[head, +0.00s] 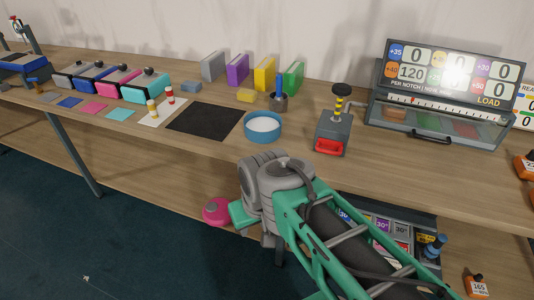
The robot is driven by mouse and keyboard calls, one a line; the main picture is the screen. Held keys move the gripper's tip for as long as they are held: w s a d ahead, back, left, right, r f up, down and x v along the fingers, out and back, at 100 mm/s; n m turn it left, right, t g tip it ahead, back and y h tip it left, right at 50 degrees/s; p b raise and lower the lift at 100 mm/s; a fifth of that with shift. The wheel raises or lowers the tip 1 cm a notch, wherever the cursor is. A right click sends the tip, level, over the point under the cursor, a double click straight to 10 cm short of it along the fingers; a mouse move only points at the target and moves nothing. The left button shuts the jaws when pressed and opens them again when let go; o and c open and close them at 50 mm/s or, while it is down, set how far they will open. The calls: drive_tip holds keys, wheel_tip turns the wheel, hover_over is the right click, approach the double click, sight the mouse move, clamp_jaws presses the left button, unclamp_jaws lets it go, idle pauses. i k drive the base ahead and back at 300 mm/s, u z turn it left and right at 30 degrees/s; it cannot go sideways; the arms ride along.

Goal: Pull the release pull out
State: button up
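No part is labelled as the release pull, and I cannot tell which one it is. A red pull-like front (329,148) is on the small grey box (335,130) with the black knob and the yellow-and-black striped stem. Both look seated against their housings. My teal and grey arm rises from the lower right and bends in front of the table's front edge. My gripper cannot be made out.
Coloured boxes stand farther left. A pink round thing (216,211) is below the table edge, beside my arm.

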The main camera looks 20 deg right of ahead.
sight(325, 142)
drive_tip(key=u, duration=0.45)
drive_tip(key=i, duration=1.1)
drive_tip(key=z, duration=1.4)
